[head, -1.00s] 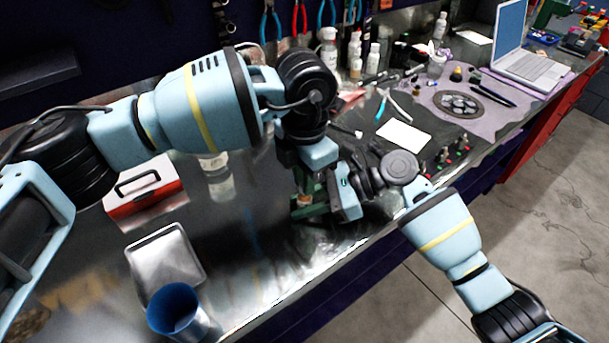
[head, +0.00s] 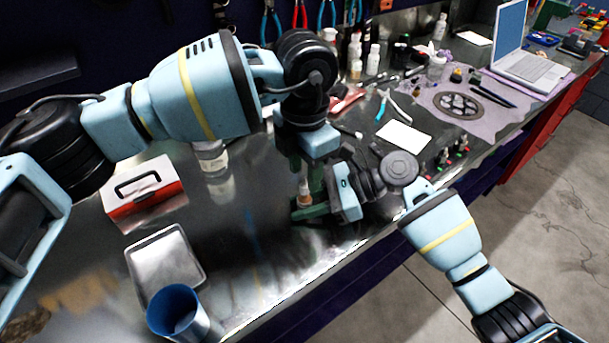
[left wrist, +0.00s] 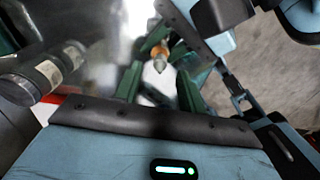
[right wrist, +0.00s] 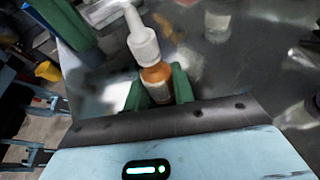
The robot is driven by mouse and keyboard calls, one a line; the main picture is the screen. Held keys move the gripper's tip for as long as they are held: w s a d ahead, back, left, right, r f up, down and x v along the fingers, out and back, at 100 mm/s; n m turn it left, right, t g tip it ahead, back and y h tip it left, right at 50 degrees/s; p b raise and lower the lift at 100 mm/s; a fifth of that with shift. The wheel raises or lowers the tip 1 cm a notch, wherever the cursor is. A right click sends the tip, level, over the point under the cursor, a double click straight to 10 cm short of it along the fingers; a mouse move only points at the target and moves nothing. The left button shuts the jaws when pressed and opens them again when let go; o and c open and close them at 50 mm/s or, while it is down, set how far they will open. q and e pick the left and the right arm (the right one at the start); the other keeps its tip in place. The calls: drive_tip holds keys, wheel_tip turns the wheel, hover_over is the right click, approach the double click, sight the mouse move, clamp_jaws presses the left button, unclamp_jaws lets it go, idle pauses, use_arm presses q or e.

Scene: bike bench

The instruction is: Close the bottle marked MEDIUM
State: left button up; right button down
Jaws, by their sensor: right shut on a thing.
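The bottle also shows in the head view (head: 304,188), just below my left gripper (head: 308,168). My right gripper in the head view (head: 315,208) holds it over the bench front. I see no loose cap.
A metal tray (head: 166,258) and a blue cup (head: 178,312) are at the front left. Tools, a white card (head: 404,137) and a laptop (head: 525,65) lie to the right.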

use_arm(q)
wheel_tip(320, 180, up, 9)
drive_tip(key=shift+r, duration=0.2)
idle(0.3)
use_arm(e)
drive_tip(key=c, duration=1.1)
unclamp_jaws()
use_arm(q)
drive_tip(key=shift+f, duration=0.1)
use_arm(e)
drive_tip(key=shift+v, duration=3.9)
